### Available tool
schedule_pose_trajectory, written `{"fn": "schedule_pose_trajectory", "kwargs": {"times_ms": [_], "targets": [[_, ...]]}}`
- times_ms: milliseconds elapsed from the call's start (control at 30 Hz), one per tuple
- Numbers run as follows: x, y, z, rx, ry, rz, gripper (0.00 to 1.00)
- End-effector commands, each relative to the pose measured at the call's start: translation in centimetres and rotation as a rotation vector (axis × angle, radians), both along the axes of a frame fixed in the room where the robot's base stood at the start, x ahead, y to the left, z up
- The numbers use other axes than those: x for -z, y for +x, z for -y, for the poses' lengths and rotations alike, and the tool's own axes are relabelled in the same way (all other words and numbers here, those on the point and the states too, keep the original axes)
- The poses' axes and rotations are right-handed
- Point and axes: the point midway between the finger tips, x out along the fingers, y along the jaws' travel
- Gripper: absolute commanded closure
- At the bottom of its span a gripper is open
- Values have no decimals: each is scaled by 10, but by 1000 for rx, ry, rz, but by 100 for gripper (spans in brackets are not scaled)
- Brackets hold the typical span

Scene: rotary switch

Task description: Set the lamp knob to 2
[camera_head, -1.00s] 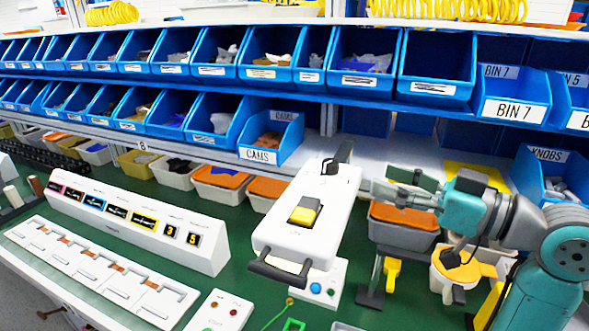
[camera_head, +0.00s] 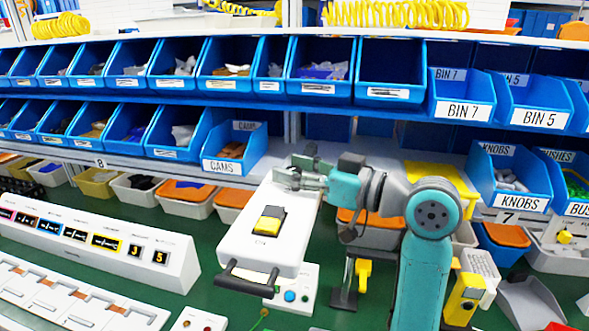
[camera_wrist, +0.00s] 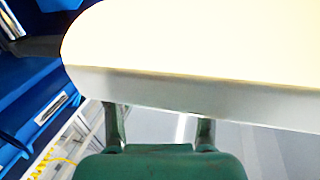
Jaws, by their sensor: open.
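A white box-shaped unit (camera_head: 262,238) stands over the green bench in the head view, with a yellow-and-black rocker (camera_head: 269,220) on top and a dark handle (camera_head: 247,281) at its front. My gripper (camera_head: 290,174) is at the unit's far end, fingers pointing left, and covers that end. Whether it touches the unit I cannot tell. In the wrist view, the two fingers (camera_wrist: 160,118) are apart, and a large pale surface (camera_wrist: 200,50) hides their tips. No lamp knob with readable numbers can be made out; the gripper may hide it.
A white panel (camera_head: 90,235) with coloured windows and the digits 3 and 5 lies at left. Blue bins (camera_head: 388,80) line the shelves behind. A small box with a blue button (camera_head: 297,292) sits beside the unit. A yellow-topped item (camera_head: 466,290) stands right of my arm.

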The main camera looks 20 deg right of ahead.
Motion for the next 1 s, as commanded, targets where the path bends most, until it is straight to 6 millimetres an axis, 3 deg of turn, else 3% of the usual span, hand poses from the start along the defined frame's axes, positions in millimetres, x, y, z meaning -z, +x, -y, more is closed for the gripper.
{"fn": "schedule_pose_trajectory", "kwargs": {"times_ms": [233, 400, 467, 733, 1000], "targets": [[0, 0, 0, 0, 0, 0, 48], [0, 0, 0, -1, 0, 0, 90], [0, 0, 0, -1, 0, 0, 100], [0, 1, 0, -43, 0, -2, 100], [0, 2, 0, -241, 1, -3, 100]]}}
